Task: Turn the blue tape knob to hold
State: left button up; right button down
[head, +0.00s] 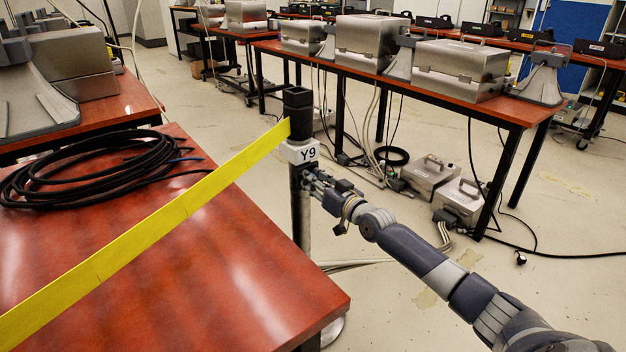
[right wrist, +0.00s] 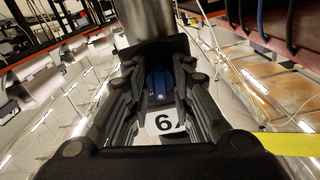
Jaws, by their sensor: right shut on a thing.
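A dark post (head: 298,108) stands at the table's corner area with a white Y9 label (head: 303,152) on it. A yellow tape (head: 175,210) stretches from the post's head down to the lower left. My right gripper (head: 318,184) is at the post, just below the label. In the right wrist view the blue knob (right wrist: 159,82) is between the fingers of my right gripper (right wrist: 157,68), which is shut on it. The label (right wrist: 165,122) shows upside down below the knob. The knob is hidden in the head view. My left gripper is out of view.
A red-brown table (head: 240,270) fills the lower left, with a coil of black cable (head: 90,165) on it. A long bench (head: 370,78) with metal boxes stands behind. Cables and metal boxes (head: 460,200) lie on the floor right of the post.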

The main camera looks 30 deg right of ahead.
jog(key=m, duration=0.3)
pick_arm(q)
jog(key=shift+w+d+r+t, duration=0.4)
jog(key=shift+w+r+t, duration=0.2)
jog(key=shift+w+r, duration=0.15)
pick_arm(e)
jog(key=shift+m, duration=1.8)
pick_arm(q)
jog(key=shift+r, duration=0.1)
pick_arm(e)
jog(key=c, duration=1.7)
grip_release()
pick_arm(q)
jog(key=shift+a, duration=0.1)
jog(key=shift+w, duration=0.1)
pick_arm(e)
jog(key=shift+s, duration=0.1)
jog(key=s, duration=0.8)
jog(key=s+d, duration=0.1)
jog(key=s, duration=0.2)
jog(key=shift+s, duration=0.4)
